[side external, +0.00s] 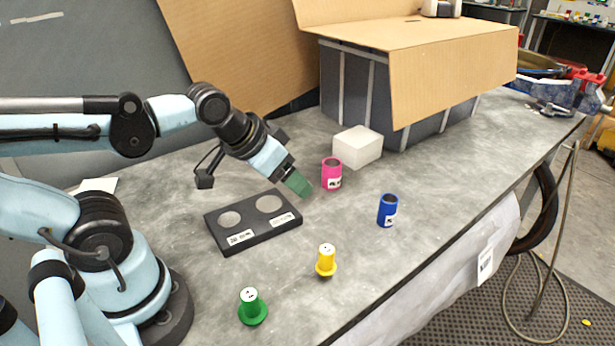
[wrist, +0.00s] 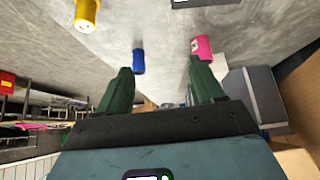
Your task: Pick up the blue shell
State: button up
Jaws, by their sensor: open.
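The blue shell (side external: 388,211) is a hollow blue cylinder with a white label, standing upright on the grey table. In the wrist view the blue shell (wrist: 139,61) shows beyond the left finger's tip. My gripper (side external: 299,186) has green fingers and is above the table, left of the blue shell and apart from it. In the wrist view my gripper (wrist: 160,72) is open, with nothing held between its two fingers. A pink shell (side external: 332,173) stands upright close to the right of my gripper; in the wrist view the pink shell (wrist: 201,47) shows beyond the right finger's tip.
A black holder (side external: 227,238) with two round recesses lies left of the shells. Yellow (side external: 326,260) and green (side external: 252,307) flanged pieces stand near the front. A white block (side external: 357,147) and a large grey box (side external: 345,88) with cardboard stand behind. The table's right edge is beyond the blue shell.

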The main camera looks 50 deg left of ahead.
jog(key=w+n, duration=0.1)
jog(key=n, duration=0.1)
jog(key=n+g+h, duration=0.2)
jog(key=n+h, duration=0.6)
jog(key=n, duration=0.7)
send_near(396, 206)
jog(key=s+a+r, duration=0.1)
jog(key=s+a, duration=0.1)
jog(key=s, duration=0.1)
jog(key=w+a+f+n+t+h, duration=0.1)
jog(key=w+a+f+n+h, duration=0.1)
jog(key=w+f+n+h, duration=0.3)
jog(key=shift+n+y, duration=0.4)
jog(key=shift+n, duration=0.2)
jog(key=d, duration=0.3)
jog(key=w+d+f, duration=0.1)
jog(key=d, duration=0.1)
jog(key=shift+w+d, duration=0.1)
jog(key=shift+d, duration=0.05)
jog(key=shift+s+f+x, duration=0.1)
jog(key=shift+s+x, duration=0.1)
jog(key=shift+x, duration=1.1)
jog(key=shift+s+f+x, duration=0.1)
jog(key=shift+s+x, duration=0.1)
jog(key=shift+x, duration=1.1)
jog(key=shift+d, duration=0.1)
